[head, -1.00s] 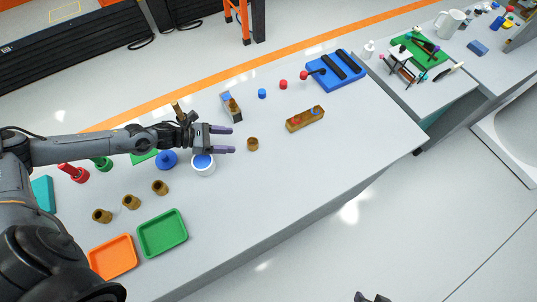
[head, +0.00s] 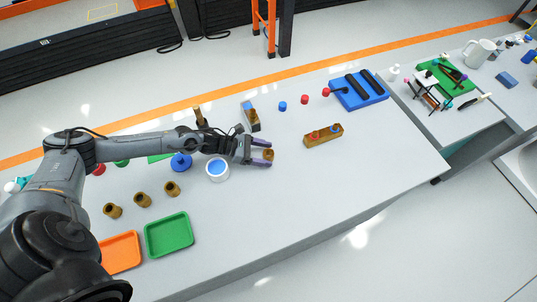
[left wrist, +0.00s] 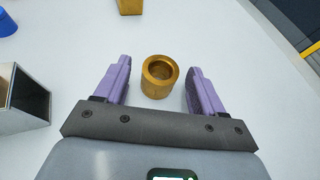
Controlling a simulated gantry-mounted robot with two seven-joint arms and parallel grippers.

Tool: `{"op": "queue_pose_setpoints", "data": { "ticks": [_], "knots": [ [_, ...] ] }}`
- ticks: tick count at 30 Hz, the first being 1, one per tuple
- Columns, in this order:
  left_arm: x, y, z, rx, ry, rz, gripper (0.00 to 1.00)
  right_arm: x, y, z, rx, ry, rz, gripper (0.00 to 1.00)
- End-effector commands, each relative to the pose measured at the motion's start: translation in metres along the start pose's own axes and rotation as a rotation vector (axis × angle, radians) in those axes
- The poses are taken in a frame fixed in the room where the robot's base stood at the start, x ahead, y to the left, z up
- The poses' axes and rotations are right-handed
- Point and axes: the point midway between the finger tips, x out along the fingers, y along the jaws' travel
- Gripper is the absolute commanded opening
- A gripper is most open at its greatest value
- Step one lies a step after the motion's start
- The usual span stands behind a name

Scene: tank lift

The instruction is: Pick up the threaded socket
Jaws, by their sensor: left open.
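The threaded socket (left wrist: 159,76) is a short brass-coloured hollow cylinder standing upright on the grey table. In the left wrist view it sits between and slightly beyond the tips of my left gripper's two purple fingers (left wrist: 160,77), with a gap on each side. In the head view the socket (head: 268,154) shows between the fingers of my left gripper (head: 262,152), which is open and empty. My right gripper is not in view.
A white round container with blue inside (head: 217,170) stands just left of the gripper. A metal box (left wrist: 22,97) is left of the fingers. A brass block (head: 323,135) lies to the right. Green (head: 168,235) and orange (head: 122,252) trays are at the front left.

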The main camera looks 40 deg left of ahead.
Motion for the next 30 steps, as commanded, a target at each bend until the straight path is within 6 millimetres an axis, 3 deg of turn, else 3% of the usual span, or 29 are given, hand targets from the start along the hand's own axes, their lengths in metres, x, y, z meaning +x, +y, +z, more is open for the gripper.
{"op": "queue_pose_setpoints", "data": {
  "ticks": [6, 14, 25, 30],
  "knots": [
    [0.020, 0.001, 0.001, 0.000, -0.002, 0.001, 0.69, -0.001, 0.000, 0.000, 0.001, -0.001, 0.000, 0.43],
    [0.022, 0.000, 0.000, 0.001, -0.001, 0.000, 0.69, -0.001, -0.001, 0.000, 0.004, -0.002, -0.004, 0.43],
    [0.022, 0.000, 0.000, 0.001, -0.001, 0.001, 0.16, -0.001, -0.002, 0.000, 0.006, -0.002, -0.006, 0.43],
    [0.022, 0.000, 0.001, 0.001, -0.001, 0.001, 0.13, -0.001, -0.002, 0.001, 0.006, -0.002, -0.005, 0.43]
  ]
}}
